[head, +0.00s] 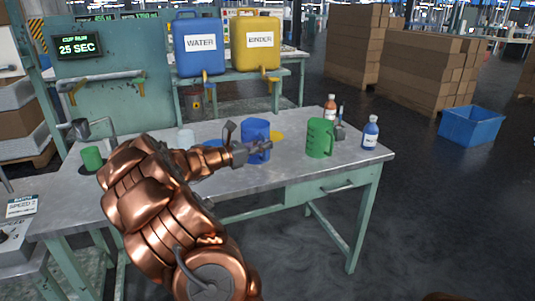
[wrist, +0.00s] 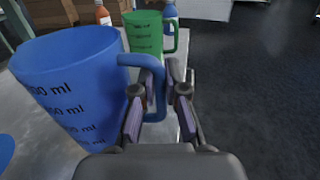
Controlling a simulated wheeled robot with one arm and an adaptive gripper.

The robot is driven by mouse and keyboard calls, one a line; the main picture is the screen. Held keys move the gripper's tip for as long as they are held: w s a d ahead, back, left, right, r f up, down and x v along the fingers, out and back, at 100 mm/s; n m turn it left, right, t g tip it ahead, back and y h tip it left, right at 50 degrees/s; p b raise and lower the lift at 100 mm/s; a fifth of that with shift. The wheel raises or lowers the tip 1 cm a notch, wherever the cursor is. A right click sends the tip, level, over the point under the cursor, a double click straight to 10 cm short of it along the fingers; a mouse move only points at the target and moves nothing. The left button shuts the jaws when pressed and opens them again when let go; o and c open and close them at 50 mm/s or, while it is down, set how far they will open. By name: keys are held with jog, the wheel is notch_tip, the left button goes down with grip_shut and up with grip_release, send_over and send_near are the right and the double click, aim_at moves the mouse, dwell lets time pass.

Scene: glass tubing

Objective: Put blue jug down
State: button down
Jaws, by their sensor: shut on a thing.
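The blue jug (head: 256,130) is over the metal table (head: 345,167), right of the middle. It also fills the left of the wrist view (wrist: 72,85), with dark ml marks on its side. My gripper (head: 262,148) is shut on the jug's handle, which shows between the fingers in the wrist view (wrist: 155,90). The jug looks about upright. I cannot tell if its base touches the table, as my gripper hides part of it.
A green jug (head: 320,138) stands just right of the blue jug. An orange-brown bottle (head: 330,108) and a blue bottle (head: 370,133) stand near the right end. A yellow patch (head: 278,136) and a blue round thing (head: 213,144) lie close by. The table's front right is clear.

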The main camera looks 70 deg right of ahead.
jog(key=shift+s+d+f, duration=0.1)
jog(key=shift+d+f, duration=0.25)
jog(key=shift+f, duration=0.25)
jog(key=shift+s+d+f, duration=0.1)
jog(key=shift+d+f, duration=0.2)
jog(key=shift+f, duration=0.35)
jog(key=shift+s+d+f, duration=0.1)
jog(key=shift+d+f, duration=0.25)
jog(key=shift+f, duration=0.35)
jog(key=c, duration=1.2)
grip_release()
jog(key=shift+a, duration=0.1)
jog(key=v, duration=1.2)
